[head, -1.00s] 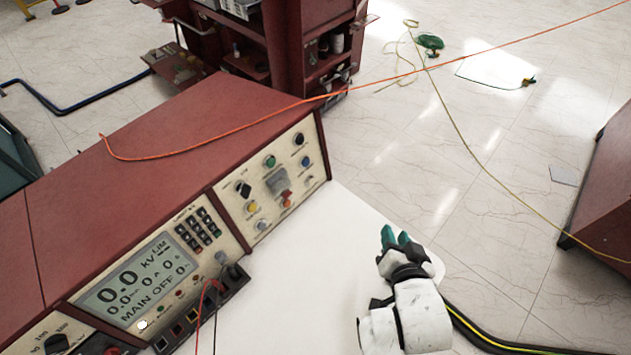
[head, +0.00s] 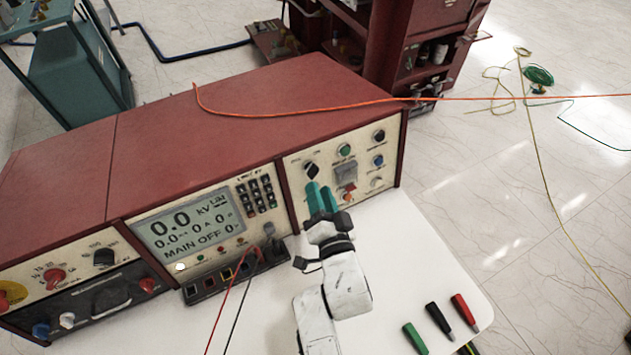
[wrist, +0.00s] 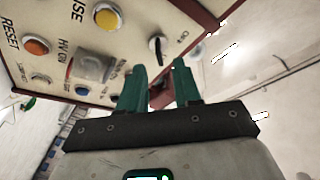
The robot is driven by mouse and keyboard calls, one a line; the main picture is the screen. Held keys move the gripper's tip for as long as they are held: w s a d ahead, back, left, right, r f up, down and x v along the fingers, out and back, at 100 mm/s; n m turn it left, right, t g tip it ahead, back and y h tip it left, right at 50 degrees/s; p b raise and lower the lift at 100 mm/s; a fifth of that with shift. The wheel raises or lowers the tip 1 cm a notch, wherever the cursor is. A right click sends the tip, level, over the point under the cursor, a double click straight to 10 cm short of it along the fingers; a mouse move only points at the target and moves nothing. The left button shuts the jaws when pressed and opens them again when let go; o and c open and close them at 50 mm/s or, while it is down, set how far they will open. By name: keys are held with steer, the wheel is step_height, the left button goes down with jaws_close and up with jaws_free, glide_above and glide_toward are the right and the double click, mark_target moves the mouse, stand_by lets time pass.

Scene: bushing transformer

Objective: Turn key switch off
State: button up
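A black switch (head: 311,170) sits at the upper left of the right-hand control panel of the red console (head: 208,95). It looks like the key switch, but its label is too small to read in the head view. Contact with the switch cannot be told.
Yellow (wrist: 107,17) and orange (wrist: 36,46) buttons and a clear cover (wrist: 92,67) are close by on the panel. An orange cable (head: 300,113) crosses the console top. Green, black and red plugs (head: 463,311) lie on the white surface (head: 450,265).

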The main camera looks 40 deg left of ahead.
mark_target(315, 176)
steer(key=shift+b+x, duration=0.3)
steer(key=shift+x, duration=2.2)
steer(key=shift+c, duration=0.5)
jaws_close()
